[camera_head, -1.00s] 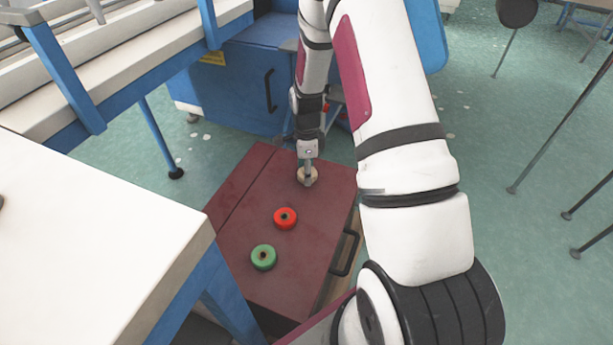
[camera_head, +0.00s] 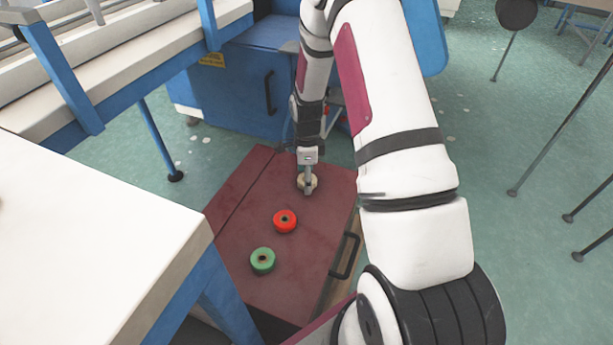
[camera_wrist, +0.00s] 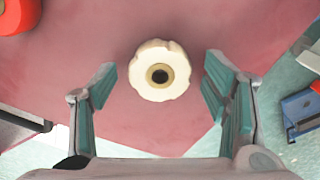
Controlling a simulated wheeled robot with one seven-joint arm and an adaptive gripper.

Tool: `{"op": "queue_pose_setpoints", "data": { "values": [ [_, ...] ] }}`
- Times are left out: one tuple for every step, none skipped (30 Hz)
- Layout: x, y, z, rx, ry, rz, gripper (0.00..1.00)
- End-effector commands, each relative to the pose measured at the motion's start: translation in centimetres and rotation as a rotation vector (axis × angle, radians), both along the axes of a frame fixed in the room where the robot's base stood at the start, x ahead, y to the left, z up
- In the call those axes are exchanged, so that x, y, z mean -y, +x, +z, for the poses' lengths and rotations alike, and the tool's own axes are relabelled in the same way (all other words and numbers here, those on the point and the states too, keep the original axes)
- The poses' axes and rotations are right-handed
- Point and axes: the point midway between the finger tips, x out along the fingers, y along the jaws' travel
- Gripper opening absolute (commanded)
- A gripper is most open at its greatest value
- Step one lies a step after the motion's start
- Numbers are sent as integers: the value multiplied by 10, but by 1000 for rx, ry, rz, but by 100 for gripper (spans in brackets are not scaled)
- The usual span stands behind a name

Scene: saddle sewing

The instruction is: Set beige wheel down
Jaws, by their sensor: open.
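The beige wheel (camera_wrist: 160,70) is a round, scalloped disc with a dark centre hole. In the wrist view it lies on the dark red cabinet top (camera_wrist: 110,125), between and a little beyond my gripper's fingers. My gripper (camera_wrist: 160,82) is open, with a gap on each side of the wheel. In the head view the beige wheel (camera_head: 310,181) is at the far end of the cabinet top, partly hidden by my gripper (camera_head: 307,186). The red wheel (camera_head: 285,221) and the green wheel (camera_head: 262,260) lie nearer on the same top.
A white table (camera_head: 90,230) with blue legs stands at the left. A blue cabinet (camera_head: 235,85) stands behind. A black handle (camera_head: 346,256) is on the red cabinet's right side. The left part of the red top is clear.

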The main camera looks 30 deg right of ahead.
Motion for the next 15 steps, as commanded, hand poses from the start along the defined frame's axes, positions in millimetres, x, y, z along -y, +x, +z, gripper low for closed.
{"op": "queue_pose_setpoints", "data": {
  "values": [
    [0, 1, 7, 2, -1, 0, 69],
    [0, 1, 12, 3, -1, 0, 69],
    [0, 1, 18, 2, -2, 0, 69],
    [0, 1, 24, 2, -2, 0, 69],
    [1, 1, 30, 3, -3, 0, 69],
    [1, 1, 39, 3, -2, 0, 69],
    [1, 1, 46, 3, -3, -1, 69],
    [1, 1, 52, 3, -3, -1, 69],
    [0, 1, 61, 3, -2, 0, 69],
    [0, 1, 67, 3, -2, 0, 69],
    [0, 1, 73, 3, -1, 0, 69],
    [0, 1, 81, 3, -1, 0, 69],
    [0, 1, 86, 3, -3, 0, 69],
    [0, 1, 91, 3, -3, 0, 69],
    [0, 0, 97, 2, -1, 0, 69]
  ]
}}
